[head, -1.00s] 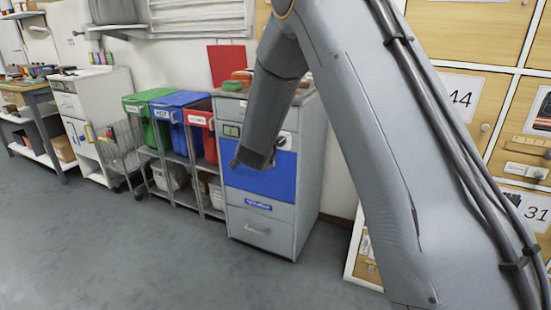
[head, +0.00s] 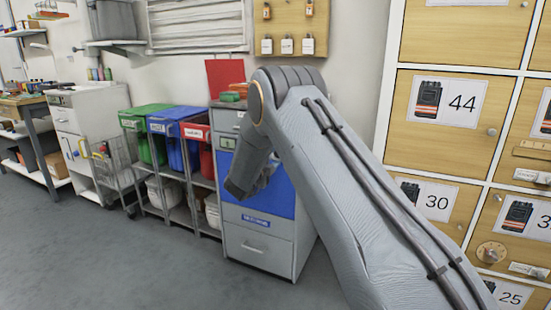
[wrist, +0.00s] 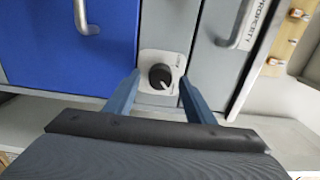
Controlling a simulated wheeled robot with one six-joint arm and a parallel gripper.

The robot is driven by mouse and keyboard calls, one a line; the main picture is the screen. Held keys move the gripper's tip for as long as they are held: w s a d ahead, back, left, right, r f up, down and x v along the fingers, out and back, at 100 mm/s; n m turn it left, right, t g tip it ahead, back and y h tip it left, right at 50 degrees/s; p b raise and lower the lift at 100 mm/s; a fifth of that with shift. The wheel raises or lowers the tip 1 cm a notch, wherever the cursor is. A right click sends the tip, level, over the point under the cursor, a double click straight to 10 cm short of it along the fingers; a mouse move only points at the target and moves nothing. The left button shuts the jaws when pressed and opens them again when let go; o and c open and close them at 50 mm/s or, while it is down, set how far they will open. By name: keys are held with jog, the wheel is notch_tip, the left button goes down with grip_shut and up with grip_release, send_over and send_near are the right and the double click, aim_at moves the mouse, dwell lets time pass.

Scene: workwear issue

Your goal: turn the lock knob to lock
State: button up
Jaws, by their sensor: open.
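A black round lock knob (wrist: 161,76) with a white pointer line sits on a pale plate (wrist: 150,58) with small lettering, seen in the wrist view. The plate is on a grey panel beside a blue door (wrist: 50,45). My gripper (wrist: 160,88) is open, with one blue-grey finger on each side of the knob. A gap shows between each finger and the knob, and I cannot tell whether the tips reach its depth. In the head view my arm hangs in front of the grey cabinet (head: 265,250) with the blue panel (head: 277,190), and hides the knob.
Green (head: 146,118), blue (head: 176,122) and red (head: 196,135) bins stand on a rack left of the cabinet. Numbered wooden lockers (head: 450,105) fill the right, one with a round brass dial (head: 491,252). The grey floor (head: 90,260) in front is open.

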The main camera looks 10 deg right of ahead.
jog(key=shift+w+d, duration=0.25)
jog(key=shift+w, duration=0.1)
jog(key=c, duration=1.1)
jog(key=shift+o, duration=0.2)
jog(key=shift+n+p, duration=2.35)
jog(key=shift+n, duration=6.65)
jog(key=shift+a, duration=0.1)
